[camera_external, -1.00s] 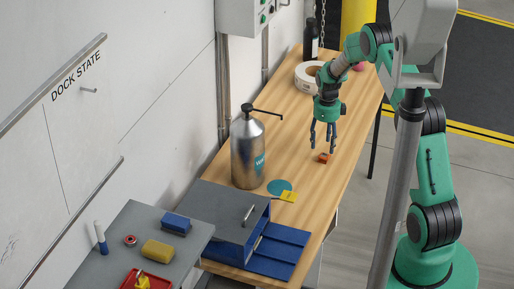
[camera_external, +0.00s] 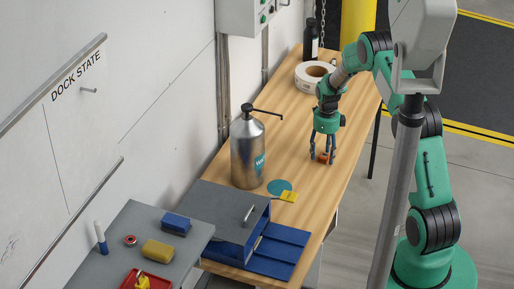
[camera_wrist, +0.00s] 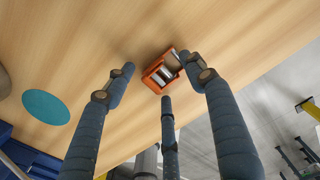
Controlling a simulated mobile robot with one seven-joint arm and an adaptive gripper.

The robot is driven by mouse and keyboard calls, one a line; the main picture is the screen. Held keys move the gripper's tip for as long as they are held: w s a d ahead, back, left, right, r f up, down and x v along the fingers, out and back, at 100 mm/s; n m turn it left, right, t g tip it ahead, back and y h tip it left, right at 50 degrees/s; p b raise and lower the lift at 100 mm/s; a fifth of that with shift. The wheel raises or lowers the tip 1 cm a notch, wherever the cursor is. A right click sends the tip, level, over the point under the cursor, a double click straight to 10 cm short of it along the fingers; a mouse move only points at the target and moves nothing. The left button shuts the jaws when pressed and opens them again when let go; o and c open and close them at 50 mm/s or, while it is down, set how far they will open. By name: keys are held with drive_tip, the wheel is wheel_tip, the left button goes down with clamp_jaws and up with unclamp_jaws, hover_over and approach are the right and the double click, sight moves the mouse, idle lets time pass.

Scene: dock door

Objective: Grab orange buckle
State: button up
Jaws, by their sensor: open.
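The orange buckle (camera_wrist: 158,76) lies on the wooden bench, small and boxy with a grey metal part inside. In the wrist view it sits just beyond the fingertips, nearest the right finger. My gripper (camera_wrist: 150,80) is open, its blue-grey fingers spread around the near side of the buckle. In the external view the gripper (camera_external: 322,160) points down at the bench, and the buckle (camera_external: 323,157) shows partly hidden between its fingers. I cannot tell whether any finger touches it.
A teal disc (camera_external: 279,187) and a yellow tag (camera_external: 289,196) lie nearby on the bench (camera_external: 300,120). A metal pump bottle (camera_external: 247,155) stands to the left. A tape roll (camera_external: 314,75) and a black bottle (camera_external: 311,38) are farther back. A blue-grey box (camera_external: 225,215) sits in front.

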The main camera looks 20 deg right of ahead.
sight(324, 155)
idle(0.5)
clamp_jaws()
drive_tip(key=shift+r, duration=0.15)
drive_tip(key=shift+r, duration=0.5)
wheel_tip(324, 155, up, 2)
drive_tip(key=shift+w+r+p, duration=0.1)
drive_tip(key=shift+p, duration=0.4)
drive_tip(key=s, duration=0.5)
drive_tip(key=s+a+r+p, duration=0.1)
drive_tip(key=s, duration=0.4)
drive_tip(key=s+a+p, duration=0.1)
drive_tip(key=s, duration=0.5)
drive_tip(key=shift+r, duration=0.25)
